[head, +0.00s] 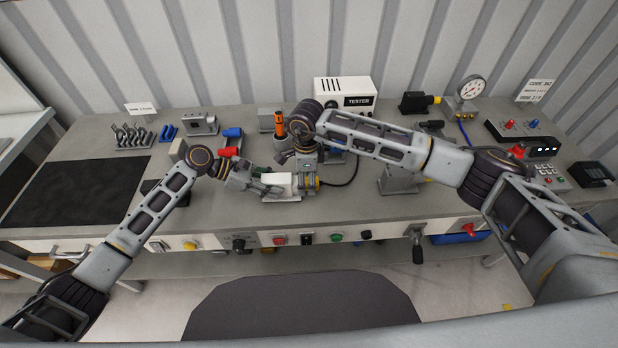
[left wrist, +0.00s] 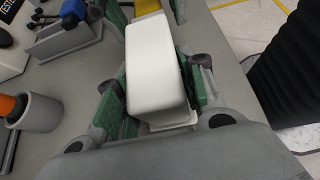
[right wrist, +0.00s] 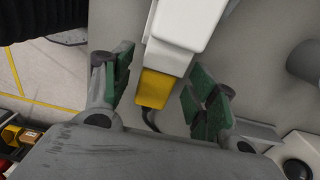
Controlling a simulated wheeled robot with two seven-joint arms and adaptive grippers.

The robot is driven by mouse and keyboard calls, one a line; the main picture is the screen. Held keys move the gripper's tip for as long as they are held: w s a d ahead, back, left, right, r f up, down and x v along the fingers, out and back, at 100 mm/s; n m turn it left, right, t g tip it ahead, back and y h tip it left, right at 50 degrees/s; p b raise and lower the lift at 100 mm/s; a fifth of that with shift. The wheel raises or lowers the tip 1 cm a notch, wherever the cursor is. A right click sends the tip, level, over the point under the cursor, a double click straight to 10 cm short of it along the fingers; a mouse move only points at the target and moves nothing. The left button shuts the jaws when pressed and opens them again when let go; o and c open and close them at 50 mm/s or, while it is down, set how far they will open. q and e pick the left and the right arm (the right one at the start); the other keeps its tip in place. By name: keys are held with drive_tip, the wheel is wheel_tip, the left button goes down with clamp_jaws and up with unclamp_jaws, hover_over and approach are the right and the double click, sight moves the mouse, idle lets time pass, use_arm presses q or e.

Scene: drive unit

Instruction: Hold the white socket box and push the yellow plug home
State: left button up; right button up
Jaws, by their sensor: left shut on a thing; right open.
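The white socket box (head: 280,183) sits on the bench near the front edge in the head view. My left gripper (head: 268,186) is shut on it from the left; in the left wrist view the green pads press both sides of the white box (left wrist: 155,72). The yellow plug (head: 312,184) is at the box's right end, with a dark cable behind it. In the right wrist view the yellow plug (right wrist: 154,88) lies between the open fingers of my right gripper (right wrist: 158,92), with a gap on both sides. Whether the plug is fully seated is unclear.
A white tester box (head: 343,93) stands at the back. An orange-handled tool (head: 279,123) stands in a grey holder behind the socket box. A grey stand (head: 398,180) is to the right. Knobs and buttons line the bench front. A black mat (head: 70,188) covers the left.

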sight(307, 180)
use_arm(q)
drive_tip(key=shift+a, duration=0.1)
use_arm(e)
drive_tip(key=shift+w+d, duration=0.1)
drive_tip(key=shift+d, duration=0.2)
use_arm(q)
drive_tip(key=shift+w, duration=0.1)
use_arm(e)
drive_tip(key=shift+r, duration=0.1)
drive_tip(key=shift+r, duration=0.15)
use_arm(q)
drive_tip(key=shift+a, duration=0.1)
use_arm(e)
wheel_tip(307, 180, up, 12)
drive_tip(key=shift+f, duration=0.25)
idle(0.5)
use_arm(q)
drive_tip(key=o, duration=1.3)
drive_tip(key=shift+c, duration=0.2)
drive_tip(key=shift+a, duration=0.1)
drive_tip(key=v, duration=1.1)
drive_tip(key=shift+a+r, duration=0.3)
